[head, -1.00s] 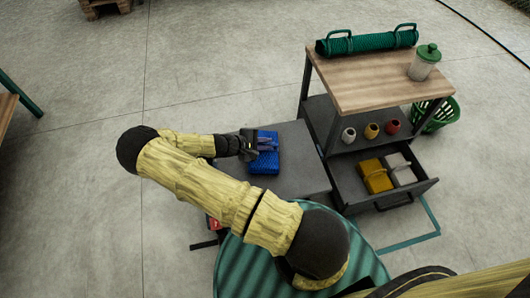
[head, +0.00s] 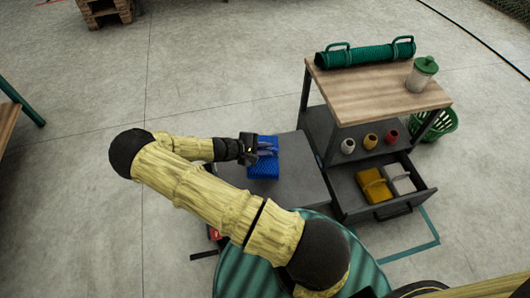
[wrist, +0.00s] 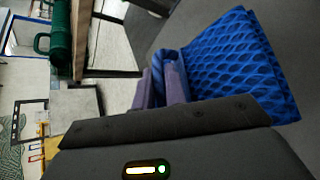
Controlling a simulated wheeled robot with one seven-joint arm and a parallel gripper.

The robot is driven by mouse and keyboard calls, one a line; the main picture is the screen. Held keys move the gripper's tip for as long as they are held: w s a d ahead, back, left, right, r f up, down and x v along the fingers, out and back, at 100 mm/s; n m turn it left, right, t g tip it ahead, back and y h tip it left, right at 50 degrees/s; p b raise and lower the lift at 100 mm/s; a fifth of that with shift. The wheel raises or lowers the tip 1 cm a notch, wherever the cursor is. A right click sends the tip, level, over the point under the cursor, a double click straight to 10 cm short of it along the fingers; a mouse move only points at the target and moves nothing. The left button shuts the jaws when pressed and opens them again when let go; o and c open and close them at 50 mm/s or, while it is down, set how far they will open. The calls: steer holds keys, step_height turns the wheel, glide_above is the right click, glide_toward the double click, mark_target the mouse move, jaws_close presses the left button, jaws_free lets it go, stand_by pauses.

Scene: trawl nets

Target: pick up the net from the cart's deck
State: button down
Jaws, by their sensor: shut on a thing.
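The blue folded net (head: 264,170) is over the grey deck (head: 285,196) of the low cart, with a mesh pattern and a loop on top. My gripper (head: 266,149) reaches it from the left, and its fingers are shut on the loop. In the wrist view the purple-grey fingers (wrist: 163,86) hold the blue loop, and the net's body (wrist: 238,65) shows beside them to the right. I cannot tell whether the net's underside touches the deck.
A workbench (head: 375,87) stands right of the cart, with a green roll (head: 365,54) and a lidded jar (head: 422,73) on top. Its open drawer (head: 380,204) holds yellow and pale bundles. A green basket (head: 440,124) is behind.

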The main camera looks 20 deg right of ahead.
step_height(320, 180, up, 5)
steer(key=shift+w+r+p, duration=0.1)
steer(key=shift+r+p, duration=0.1)
steer(key=shift+p, duration=0.4)
